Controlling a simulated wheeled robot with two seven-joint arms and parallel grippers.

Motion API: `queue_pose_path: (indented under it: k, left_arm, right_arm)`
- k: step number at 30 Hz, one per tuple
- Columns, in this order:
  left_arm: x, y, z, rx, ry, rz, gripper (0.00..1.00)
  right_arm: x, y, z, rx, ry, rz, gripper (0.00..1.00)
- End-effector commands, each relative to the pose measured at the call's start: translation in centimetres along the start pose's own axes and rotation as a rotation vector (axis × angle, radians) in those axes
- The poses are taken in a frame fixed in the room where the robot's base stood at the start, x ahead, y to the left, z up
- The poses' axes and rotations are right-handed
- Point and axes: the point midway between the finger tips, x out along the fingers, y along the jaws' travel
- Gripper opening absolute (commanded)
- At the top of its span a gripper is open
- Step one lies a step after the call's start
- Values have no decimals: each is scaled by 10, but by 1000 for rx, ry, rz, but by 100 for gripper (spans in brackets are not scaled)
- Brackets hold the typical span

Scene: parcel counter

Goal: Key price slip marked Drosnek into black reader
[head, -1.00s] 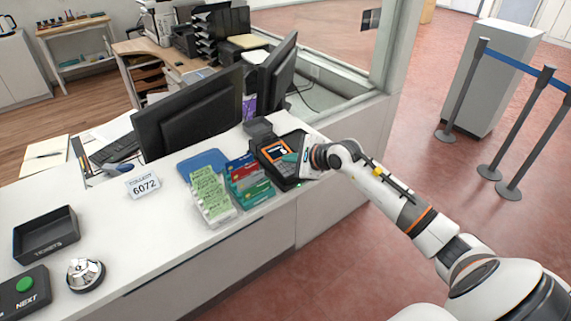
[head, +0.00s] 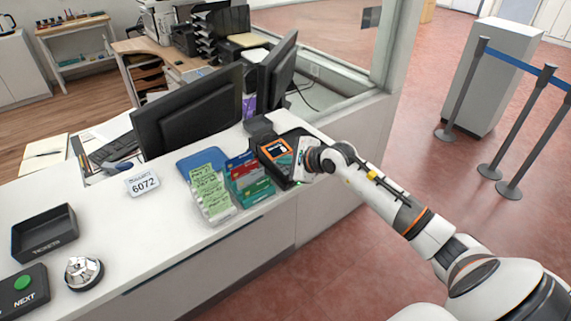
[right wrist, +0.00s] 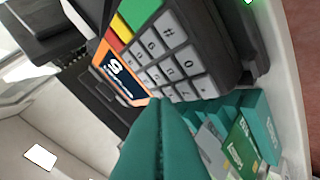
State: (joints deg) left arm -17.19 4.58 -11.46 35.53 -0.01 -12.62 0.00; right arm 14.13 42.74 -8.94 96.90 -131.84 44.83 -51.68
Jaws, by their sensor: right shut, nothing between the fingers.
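The black reader (head: 266,141) with an orange-framed screen stands on the counter; its keypad and screen fill the upper part of the right wrist view (right wrist: 185,70). My right gripper (head: 285,159) is over the reader's keypad side. In the right wrist view its teal fingers (right wrist: 158,102) are shut together and empty, with tips over or at the lower keys; I cannot tell if they touch. Several pale green price slips (head: 209,187) stand in a rack left of the reader. Their print is too small to read, so I cannot pick out Drosnek. My left gripper is not in view.
A rack of red and teal cards (head: 250,182) stands between slips and reader and shows in the right wrist view (right wrist: 240,140). The front-middle counter is clear.

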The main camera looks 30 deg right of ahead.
Motion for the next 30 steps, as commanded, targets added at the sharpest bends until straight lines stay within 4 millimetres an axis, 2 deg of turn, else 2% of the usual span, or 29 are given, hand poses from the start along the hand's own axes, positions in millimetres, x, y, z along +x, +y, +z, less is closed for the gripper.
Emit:
queue_pose_path:
  k: [30]
  left_arm:
    - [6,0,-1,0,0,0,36]
  right_arm:
    - [3,-2,2,0,0,0,0]
